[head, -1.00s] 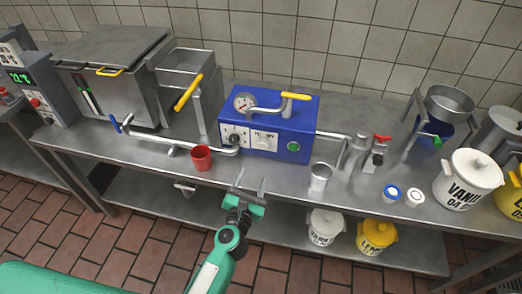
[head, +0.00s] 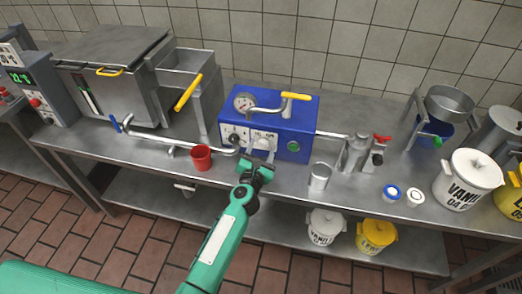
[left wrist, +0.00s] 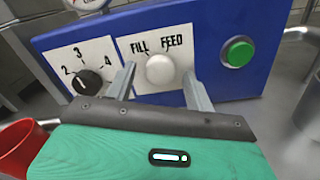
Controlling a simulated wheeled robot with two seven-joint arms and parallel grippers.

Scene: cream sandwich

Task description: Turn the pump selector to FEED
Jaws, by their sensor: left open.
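The pump selector (left wrist: 160,69) is a pale round knob on a white plate marked FILL and FEED (left wrist: 157,45), on the front of the blue pump box (head: 290,117). Which label the knob points to, I cannot tell. My left gripper (head: 262,150) is open in front of the box. In the left wrist view its two fingers (left wrist: 161,84) stand on either side of the knob, with no clear contact visible. In the head view the gripper partly hides the plate. My right gripper is not in view.
A black numbered dial (left wrist: 89,82) is left of the selector and a green button (left wrist: 237,52) right of it. A red cup (head: 201,158) stands left of my gripper, a metal cup (head: 320,176) to the right. A pipe (head: 185,141) runs left from the box.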

